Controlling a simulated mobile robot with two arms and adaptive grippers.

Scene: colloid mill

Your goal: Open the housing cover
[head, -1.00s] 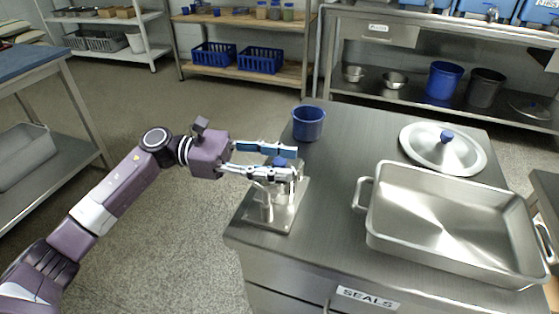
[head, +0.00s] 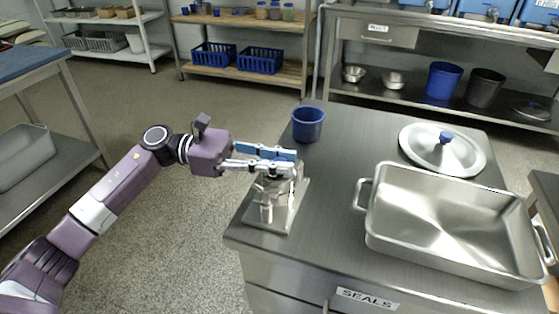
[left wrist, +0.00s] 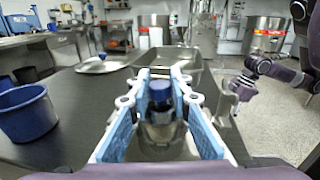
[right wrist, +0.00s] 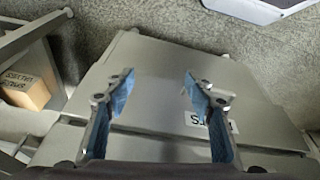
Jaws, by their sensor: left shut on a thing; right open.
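The small steel mill (head: 266,208) stands on its plate near the left edge of the steel bench. Its cover has a blue knob, which shows in the left wrist view (left wrist: 160,93) between the blue finger pads. My left gripper (head: 290,161) reaches in level from the left and is shut on this knob; the fingers hide most of it in the head view. The cover's seat is largely hidden, and I see no clear gap under it. My right gripper (right wrist: 158,82) is open and empty, above a labelled drawer front in the right wrist view.
A blue cup (head: 308,124) stands just behind the mill. A round steel lid (head: 465,158) with a blue knob and a large steel pan (head: 450,220) take up the right of the bench (head: 335,215). A bare strip lies between mill and pan.

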